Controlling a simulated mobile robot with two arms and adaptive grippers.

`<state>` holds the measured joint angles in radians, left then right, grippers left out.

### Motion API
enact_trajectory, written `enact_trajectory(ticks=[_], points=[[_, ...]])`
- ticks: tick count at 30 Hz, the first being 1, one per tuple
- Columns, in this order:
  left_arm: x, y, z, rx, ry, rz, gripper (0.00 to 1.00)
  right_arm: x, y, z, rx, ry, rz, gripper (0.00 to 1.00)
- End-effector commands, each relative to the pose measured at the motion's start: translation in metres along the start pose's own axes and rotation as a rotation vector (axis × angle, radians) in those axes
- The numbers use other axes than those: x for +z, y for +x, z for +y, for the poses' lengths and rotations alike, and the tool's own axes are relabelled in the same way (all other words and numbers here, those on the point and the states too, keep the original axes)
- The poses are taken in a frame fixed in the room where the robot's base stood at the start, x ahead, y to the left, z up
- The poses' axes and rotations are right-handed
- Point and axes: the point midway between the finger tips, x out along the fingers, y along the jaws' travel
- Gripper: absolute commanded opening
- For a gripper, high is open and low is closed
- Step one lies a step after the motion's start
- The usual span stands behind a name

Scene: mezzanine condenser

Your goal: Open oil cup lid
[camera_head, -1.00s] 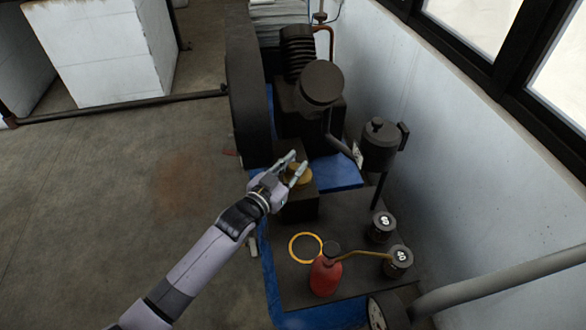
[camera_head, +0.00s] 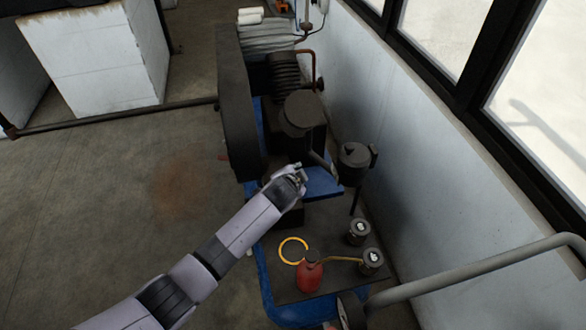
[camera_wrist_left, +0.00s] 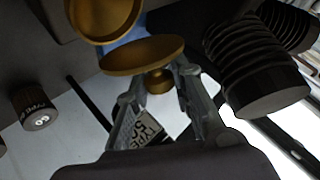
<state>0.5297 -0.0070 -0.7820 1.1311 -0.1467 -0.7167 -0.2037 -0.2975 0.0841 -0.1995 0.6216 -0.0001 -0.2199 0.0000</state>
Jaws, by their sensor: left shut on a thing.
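The brass oil cup lid (camera_wrist_left: 142,55) is a shallow disc with a small knob (camera_wrist_left: 157,81), seen nearly edge-on in the left wrist view. Behind it is the round brass oil cup (camera_wrist_left: 105,14), its inside showing, so the lid stands tilted off the opening. Whether lid and cup still touch at the edge I cannot tell. My left gripper (camera_wrist_left: 158,88) has its fingers on both sides of the knob and is shut on the lid. In the head view my left gripper (camera_head: 299,178) is over the dark block and hides the lid and cup. My right gripper is not in view.
A red oil can (camera_head: 309,277), an orange ring (camera_head: 293,250) and two dark labelled cans (camera_head: 358,232) are on the front plate. A dark canister (camera_head: 355,163) and the compressor cylinder (camera_head: 300,112) stand close beyond the gripper. A pipe rail (camera_head: 470,272) crosses at right. Floor at left is clear.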

Motion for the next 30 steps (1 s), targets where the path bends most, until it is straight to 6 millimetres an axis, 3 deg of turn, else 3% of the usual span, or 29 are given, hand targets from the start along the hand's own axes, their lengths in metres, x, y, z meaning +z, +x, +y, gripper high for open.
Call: enact_trajectory(ticks=[15,30], points=[[-0.015,0.009,0.009,0.0,0.241,-0.241,0.0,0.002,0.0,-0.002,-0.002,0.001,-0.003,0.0],[-0.015,0.011,0.011,0.0,0.285,-0.286,0.0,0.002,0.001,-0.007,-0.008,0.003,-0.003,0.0]])
